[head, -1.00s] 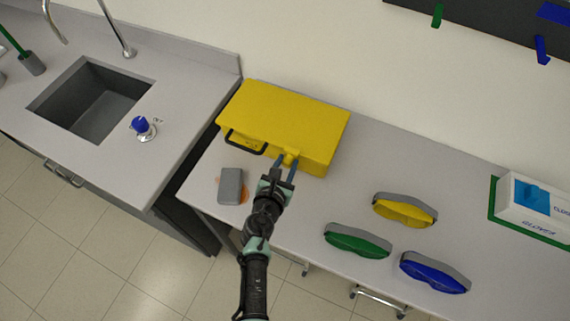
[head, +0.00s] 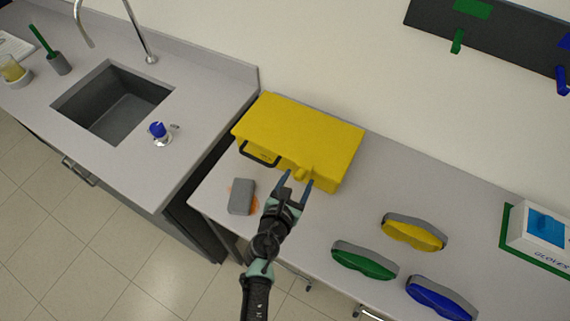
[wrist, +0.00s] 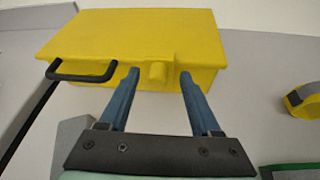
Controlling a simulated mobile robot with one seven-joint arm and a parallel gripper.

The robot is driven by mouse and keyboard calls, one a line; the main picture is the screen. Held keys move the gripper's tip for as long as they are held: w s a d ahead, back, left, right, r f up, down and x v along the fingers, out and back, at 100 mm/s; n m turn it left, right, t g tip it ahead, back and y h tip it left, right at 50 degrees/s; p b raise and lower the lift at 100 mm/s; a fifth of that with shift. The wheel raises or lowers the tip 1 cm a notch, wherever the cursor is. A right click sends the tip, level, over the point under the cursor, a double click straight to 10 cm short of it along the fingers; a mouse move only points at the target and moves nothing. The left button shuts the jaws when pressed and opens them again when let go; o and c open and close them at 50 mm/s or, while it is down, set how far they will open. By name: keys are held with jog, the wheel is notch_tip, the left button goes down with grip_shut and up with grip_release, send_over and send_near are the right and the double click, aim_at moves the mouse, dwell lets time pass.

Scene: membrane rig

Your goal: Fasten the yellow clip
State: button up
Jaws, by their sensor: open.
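A yellow case (head: 300,133) sits on the bench, with a black handle (head: 259,154) on its front. The yellow clip (head: 301,173) is a small rounded piece on the case's front, right of the handle; it also shows in the wrist view (wrist: 158,72). My gripper (head: 298,179) is open in front of the case. In the wrist view its two blue fingers (wrist: 156,78) stand on either side of the clip with gaps, holding nothing. I cannot tell whether the fingertips touch the case front.
A grey block (head: 241,197) lies on an orange patch left of my gripper. Yellow (head: 414,234), green (head: 364,262) and blue (head: 441,299) goggle-like items lie to the right. A glove box (head: 545,228) stands at far right. A sink (head: 112,100) is at left.

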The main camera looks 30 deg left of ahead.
jog(key=a+v, duration=0.1)
jog(key=v, duration=0.9)
jog(key=shift+s+d+r, duration=0.2)
jog(key=shift+s+d, duration=0.15)
jog(key=shift+s, duration=0.05)
